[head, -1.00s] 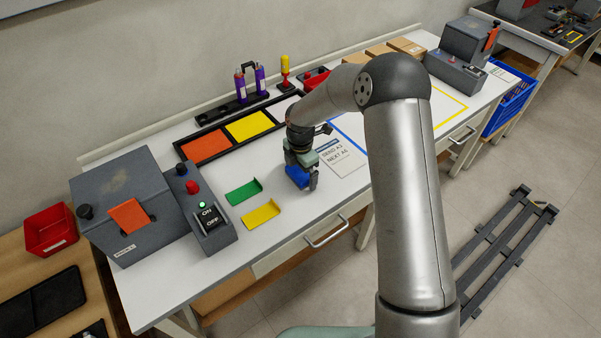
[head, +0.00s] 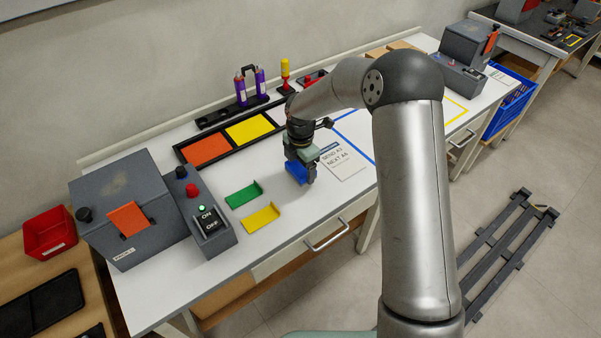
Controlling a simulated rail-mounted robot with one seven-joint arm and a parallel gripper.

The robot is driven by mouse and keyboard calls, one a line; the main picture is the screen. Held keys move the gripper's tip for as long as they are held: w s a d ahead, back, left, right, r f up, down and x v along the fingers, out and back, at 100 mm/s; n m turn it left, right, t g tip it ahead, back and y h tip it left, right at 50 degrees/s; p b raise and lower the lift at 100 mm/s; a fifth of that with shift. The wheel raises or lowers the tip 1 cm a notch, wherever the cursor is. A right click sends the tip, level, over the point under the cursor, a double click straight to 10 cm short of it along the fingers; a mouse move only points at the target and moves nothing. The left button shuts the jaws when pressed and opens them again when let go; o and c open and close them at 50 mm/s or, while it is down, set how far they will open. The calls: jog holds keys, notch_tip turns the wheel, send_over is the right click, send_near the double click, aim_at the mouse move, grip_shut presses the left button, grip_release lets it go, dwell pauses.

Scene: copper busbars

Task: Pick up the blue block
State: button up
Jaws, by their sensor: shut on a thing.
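The blue block (head: 296,172) is at my gripper (head: 301,177) over the white table, left of a printed card. My gripper points down and is shut on the block. Part of the block is hidden by the fingers. From this view I cannot tell whether the block touches the table or hangs just above it.
A green piece (head: 244,195) and a yellow piece (head: 261,218) lie to the left of my gripper. A black tray (head: 181,154) with orange and yellow sections is behind them. A grey machine (head: 128,212) and its control box (head: 204,212) stand at the left. The printed card (head: 346,162) lies to the right.

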jog(key=s+d+r+b, duration=0.1)
jog(key=s+d+r, duration=0.4)
jog(key=d+r, duration=0.4)
jog(key=d, duration=0.4)
jog(key=shift+s+r, duration=0.15)
jog(key=shift+r, duration=0.15)
jog(key=shift+o, duration=0.7)
